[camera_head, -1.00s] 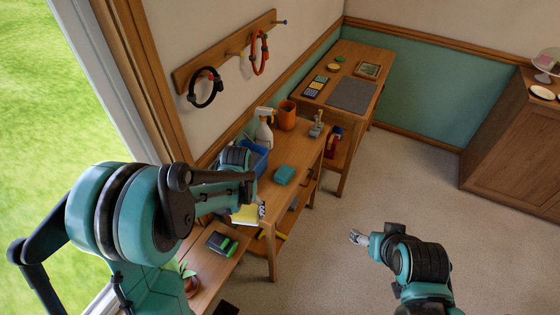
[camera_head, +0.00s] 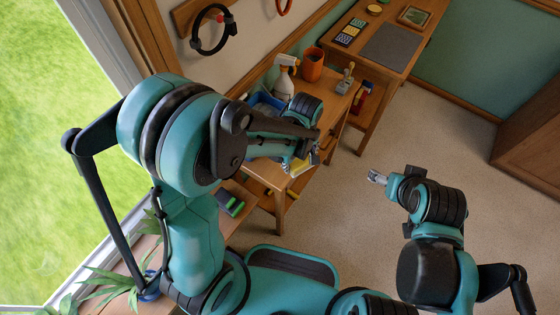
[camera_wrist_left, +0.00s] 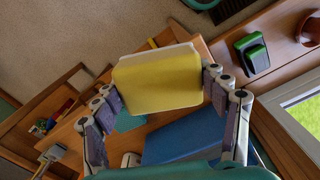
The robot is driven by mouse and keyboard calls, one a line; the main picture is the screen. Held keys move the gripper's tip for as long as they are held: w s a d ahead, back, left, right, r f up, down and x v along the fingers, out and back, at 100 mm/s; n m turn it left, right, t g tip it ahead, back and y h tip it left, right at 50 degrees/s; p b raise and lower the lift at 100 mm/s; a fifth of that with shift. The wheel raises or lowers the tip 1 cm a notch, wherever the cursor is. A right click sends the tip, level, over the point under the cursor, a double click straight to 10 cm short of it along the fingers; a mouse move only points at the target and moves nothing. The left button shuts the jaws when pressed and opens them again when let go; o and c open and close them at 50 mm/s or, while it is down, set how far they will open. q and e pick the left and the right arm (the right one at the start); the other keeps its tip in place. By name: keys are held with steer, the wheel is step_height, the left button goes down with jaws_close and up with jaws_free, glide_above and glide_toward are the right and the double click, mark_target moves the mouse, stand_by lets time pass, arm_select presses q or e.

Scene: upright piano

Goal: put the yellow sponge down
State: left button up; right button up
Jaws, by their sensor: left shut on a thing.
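The yellow sponge (camera_wrist_left: 158,78) is held across between the fingers of my left gripper (camera_wrist_left: 162,88) in the left wrist view. It has a pale layer along its far edge. In the head view only part of the sponge (camera_head: 301,166) shows beside my left gripper (camera_head: 302,158), over the front end of the small wooden table. A gap under the sponge cannot be judged. A teal block (camera_wrist_left: 130,122) shows partly behind the sponge in the wrist view. My right gripper (camera_head: 377,178) is over open floor to the right; its fingers are too small to read.
A blue bin (camera_wrist_left: 188,138) stands on the table, partly hidden by my arm in the head view. A black and green object (camera_head: 230,203) lies on the lower wooden surface.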

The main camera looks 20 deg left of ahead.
arm_select(q)
steer(key=b, duration=0.2)
glide_above(279, 166)
step_height(279, 166, down, 5)
steer(key=shift+d+r, duration=0.1)
steer(key=shift+r, duration=0.05)
step_height(279, 166, down, 4)
steer(key=shift+f+b, duration=0.1)
steer(key=shift+b, duration=1.05)
steer(key=shift+s, duration=0.1)
steer(key=o, duration=1)
